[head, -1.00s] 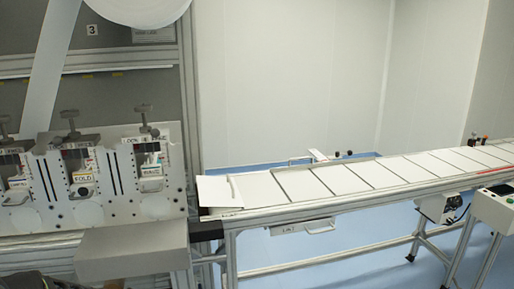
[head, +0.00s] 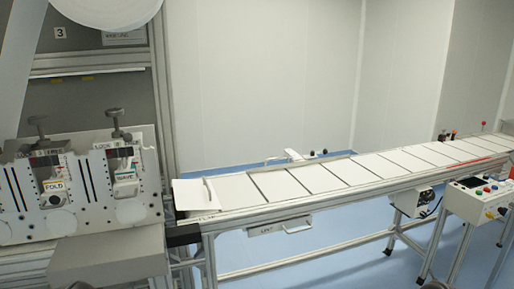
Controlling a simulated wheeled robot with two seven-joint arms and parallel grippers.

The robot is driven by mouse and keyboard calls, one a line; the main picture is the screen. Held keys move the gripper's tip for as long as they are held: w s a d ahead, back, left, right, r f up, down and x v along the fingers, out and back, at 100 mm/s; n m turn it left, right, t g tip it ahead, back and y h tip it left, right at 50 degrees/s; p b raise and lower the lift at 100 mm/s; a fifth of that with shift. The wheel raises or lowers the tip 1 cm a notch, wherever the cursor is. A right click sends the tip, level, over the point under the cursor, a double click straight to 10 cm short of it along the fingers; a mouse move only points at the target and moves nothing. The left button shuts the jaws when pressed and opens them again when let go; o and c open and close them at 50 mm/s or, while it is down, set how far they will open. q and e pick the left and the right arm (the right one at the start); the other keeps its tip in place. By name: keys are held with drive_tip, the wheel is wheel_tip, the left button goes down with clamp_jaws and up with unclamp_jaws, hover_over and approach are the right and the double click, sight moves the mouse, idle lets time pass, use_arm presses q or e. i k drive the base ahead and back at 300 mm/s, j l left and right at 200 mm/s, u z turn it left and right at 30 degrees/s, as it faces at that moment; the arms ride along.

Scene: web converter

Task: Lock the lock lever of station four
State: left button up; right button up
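The rightmost station plate (head: 125,190) of the machine stands at the left of the head view. It carries a LOCK marking at the top, a dark display strip (head: 120,153) and a white block (head: 125,176) labelled what looks like WAVE. A grey T-shaped screw handle (head: 115,114) stands above it. Which part is the lock lever, and its position, are too small to tell. Neither of my grippers is in view.
A conveyor (head: 330,178) with white panels runs from the machine to the right. A grey box-shaped cover (head: 105,258) juts out below the stations. A control box (head: 480,198) with buttons stands at the right. Blue floor (head: 340,240) is open under the conveyor.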

sight(127, 137)
drive_tip(key=i+l, duration=0.3)
drive_tip(key=i, duration=0.15)
drive_tip(key=i+l, duration=0.35)
drive_tip(key=i+u, duration=0.15)
drive_tip(key=u, duration=1.55)
